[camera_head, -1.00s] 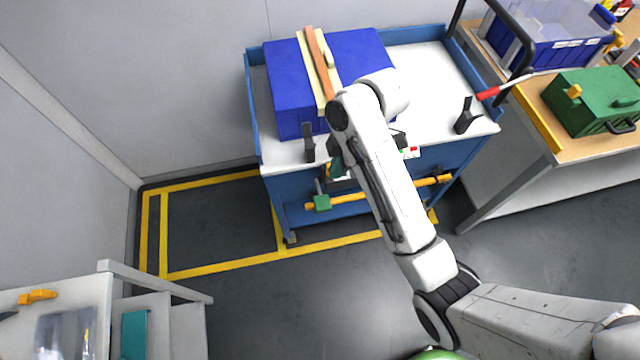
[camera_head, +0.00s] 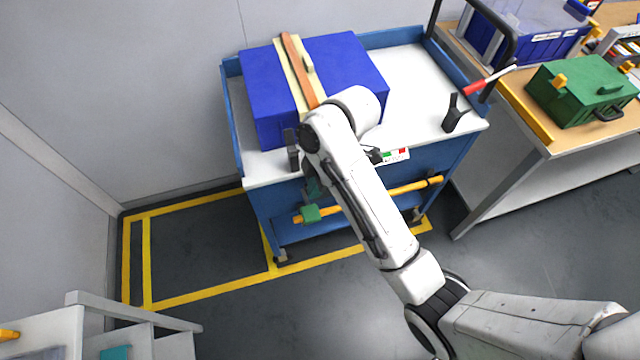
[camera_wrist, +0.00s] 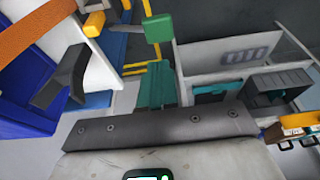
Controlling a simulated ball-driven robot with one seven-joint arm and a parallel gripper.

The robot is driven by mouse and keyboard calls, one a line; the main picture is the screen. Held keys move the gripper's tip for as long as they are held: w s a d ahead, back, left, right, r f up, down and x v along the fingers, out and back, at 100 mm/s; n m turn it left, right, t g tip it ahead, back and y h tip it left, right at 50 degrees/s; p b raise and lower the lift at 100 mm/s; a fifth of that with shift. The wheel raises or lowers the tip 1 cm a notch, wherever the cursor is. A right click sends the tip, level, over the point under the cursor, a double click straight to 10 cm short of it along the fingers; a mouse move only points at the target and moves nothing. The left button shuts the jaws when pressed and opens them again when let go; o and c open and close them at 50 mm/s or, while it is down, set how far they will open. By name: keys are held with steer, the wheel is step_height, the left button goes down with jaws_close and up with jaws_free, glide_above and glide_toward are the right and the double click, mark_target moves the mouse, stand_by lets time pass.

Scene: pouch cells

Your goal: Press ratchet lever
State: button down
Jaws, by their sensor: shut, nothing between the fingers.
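The green block also shows in the wrist view (camera_wrist: 157,28). My gripper (camera_head: 313,188) is partly hidden behind my white arm in front of the cart. Its teal fingers (camera_wrist: 155,86) are shut and empty in the wrist view. In the head view they appear just above the green block; I cannot tell whether they touch it.
A blue case (camera_head: 345,70) with an orange-brown strap (camera_head: 300,75) lies on the cart (camera_head: 415,90). Dark upright pieces (camera_head: 292,150) (camera_head: 453,115) stand at the cart's front edge. A red-and-white rod (camera_head: 490,80) is at right. A green toolbox (camera_head: 580,92) stands on the bench.

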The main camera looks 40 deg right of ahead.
mark_target(308, 213)
steer(key=x, duration=0.5)
steer(key=d+b+x, duration=0.1)
steer(key=x, duration=0.2)
steer(key=shift+s+f, duration=0.2)
steer(key=shift+f, duration=0.1)
